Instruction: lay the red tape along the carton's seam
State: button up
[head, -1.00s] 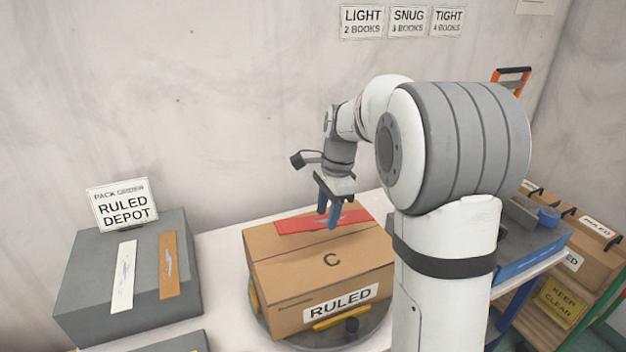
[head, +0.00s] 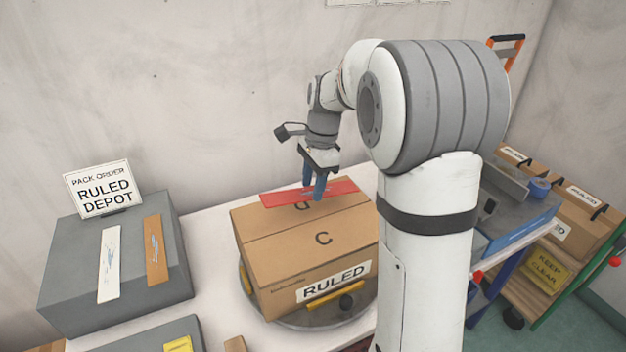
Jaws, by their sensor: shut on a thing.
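The red tape (head: 338,187) is a flat strip held level in my gripper (head: 314,186), whose blue fingers are shut on its middle. It lies across the back part of the carton's top in the head view; I cannot tell whether it touches the cardboard or hovers just above it. The brown carton (head: 285,262) sits closed on a round turntable (head: 352,318), with a RULED label on its front and a C on the near flap. The seam (head: 330,221) runs left to right between the flaps, nearer to me than the tape. A second letter is partly hidden by the tape.
A grey block (head: 75,255) at left bears a white strip (head: 108,265), a brown strip (head: 155,250) and a RULED DEPOT sign (head: 103,187). Yellow clamps (head: 336,287) flank the carton. A shelf with other cartons (head: 575,205) stands at right. The wall is close behind.

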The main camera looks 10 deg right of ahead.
notch_tip(320, 180, down, 6)
jog(key=b, duration=0.3)
jog(key=shift+f, duration=0.2)
jog(key=o, duration=1)
jog(key=shift+o, duration=0.2)
